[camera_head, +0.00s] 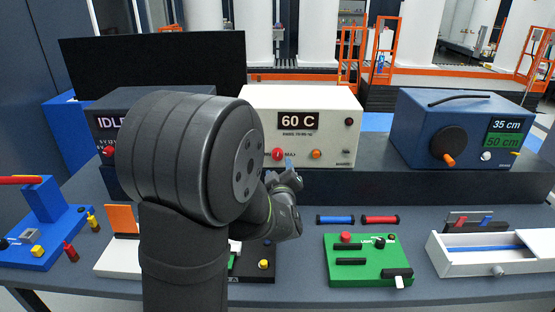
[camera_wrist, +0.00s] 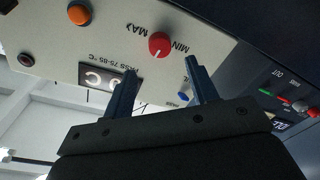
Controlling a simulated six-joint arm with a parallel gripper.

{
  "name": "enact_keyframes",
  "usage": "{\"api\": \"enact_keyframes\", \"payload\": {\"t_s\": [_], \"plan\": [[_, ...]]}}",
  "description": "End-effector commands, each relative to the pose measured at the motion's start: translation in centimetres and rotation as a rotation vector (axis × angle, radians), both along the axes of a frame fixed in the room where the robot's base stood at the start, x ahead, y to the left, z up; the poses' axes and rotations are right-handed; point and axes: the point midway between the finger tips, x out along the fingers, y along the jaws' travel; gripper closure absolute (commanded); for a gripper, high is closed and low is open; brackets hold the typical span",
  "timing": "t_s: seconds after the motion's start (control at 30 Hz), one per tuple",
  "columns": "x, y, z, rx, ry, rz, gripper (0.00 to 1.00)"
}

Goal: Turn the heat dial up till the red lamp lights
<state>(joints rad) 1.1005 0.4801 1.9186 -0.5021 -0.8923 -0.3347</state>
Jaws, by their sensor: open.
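The heat dial is a red knob (camera_head: 277,154) on the front of a cream heater box (camera_head: 335,100). In the wrist view the knob (camera_wrist: 159,44) shows a white pointer line, with MIN and MAX printed beside it. The box's display (camera_head: 298,121) reads 60 C. A dark red lamp (camera_head: 349,121) at the upper right of the panel looks unlit; it also shows in the wrist view (camera_wrist: 25,60). My gripper (camera_wrist: 160,67) is open and empty, its two fingers pointing toward the knob with the knob just beyond the tips. In the head view my arm hides part of the box.
An orange button (camera_head: 316,154) sits right of the knob. A dark box reading IDLE (camera_head: 105,122) stands left, partly behind my arm. A blue box with a crank (camera_head: 455,125) stands right. A green panel (camera_head: 368,260) and a white drawer unit (camera_head: 490,253) lie in front.

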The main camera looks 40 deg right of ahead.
Motion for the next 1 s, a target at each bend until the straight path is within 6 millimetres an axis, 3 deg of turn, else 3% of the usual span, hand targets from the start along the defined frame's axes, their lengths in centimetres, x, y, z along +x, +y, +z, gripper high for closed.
{"api": "enact_keyframes", "payload": {"t_s": [0.1, 0.33, 0.77, 1.0], "plan": [[2.0, -1.6, 0.0, 0.001, -0.001, 0.001, 0.47], [4.4, -3.8, 0.0, -0.001, -0.001, 0.002, 0.47], [5.1, -4.5, 0.0, 0.0, -0.001, -0.001, 0.47], [5.1, -4.4, 0.0, 0.0, -0.001, -0.001, 0.92]]}}
